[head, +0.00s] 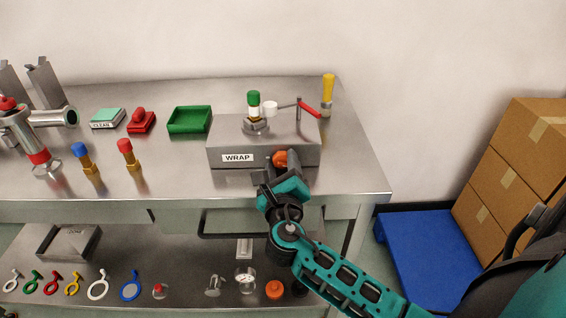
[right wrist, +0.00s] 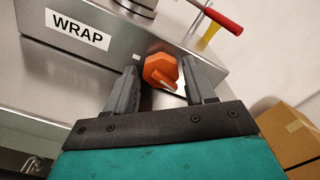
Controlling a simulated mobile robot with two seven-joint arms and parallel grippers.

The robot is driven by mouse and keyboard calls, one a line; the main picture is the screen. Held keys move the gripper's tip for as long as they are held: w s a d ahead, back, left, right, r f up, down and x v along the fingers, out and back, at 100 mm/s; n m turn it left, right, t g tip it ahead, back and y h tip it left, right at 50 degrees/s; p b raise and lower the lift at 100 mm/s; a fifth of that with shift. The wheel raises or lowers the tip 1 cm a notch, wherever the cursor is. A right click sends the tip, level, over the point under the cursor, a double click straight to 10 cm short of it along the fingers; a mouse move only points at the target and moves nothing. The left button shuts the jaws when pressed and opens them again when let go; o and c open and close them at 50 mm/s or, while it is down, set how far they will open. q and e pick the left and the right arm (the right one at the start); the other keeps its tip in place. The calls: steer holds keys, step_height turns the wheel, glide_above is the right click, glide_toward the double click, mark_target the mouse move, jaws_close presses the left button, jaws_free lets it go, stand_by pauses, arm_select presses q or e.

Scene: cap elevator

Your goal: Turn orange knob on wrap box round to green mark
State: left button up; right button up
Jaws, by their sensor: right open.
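The steel wrap box (head: 225,157) stands on the bench with a WRAP label on its front. It also fills the top of the right wrist view (right wrist: 120,60). The orange knob (right wrist: 160,70) sits on that front face, right of the label, and shows in the head view (head: 280,158). A white line on the knob points to the lower right in the wrist view. A small pale mark (right wrist: 136,57) is at its upper left; I make out no green mark. My right gripper (head: 281,166) is open, one finger on each side of the knob. Contact is unclear. My left gripper is out of view.
On the box are a green-and-white capped post (head: 254,104) and a red-handled lever (head: 309,108). A yellow-topped post (head: 327,93) stands behind at right. A green tray (head: 190,120) is left of the box. Cardboard boxes (head: 500,170) stand at far right.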

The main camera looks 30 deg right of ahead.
steer(key=shift+c, duration=0.5)
steer(key=c, duration=0.7)
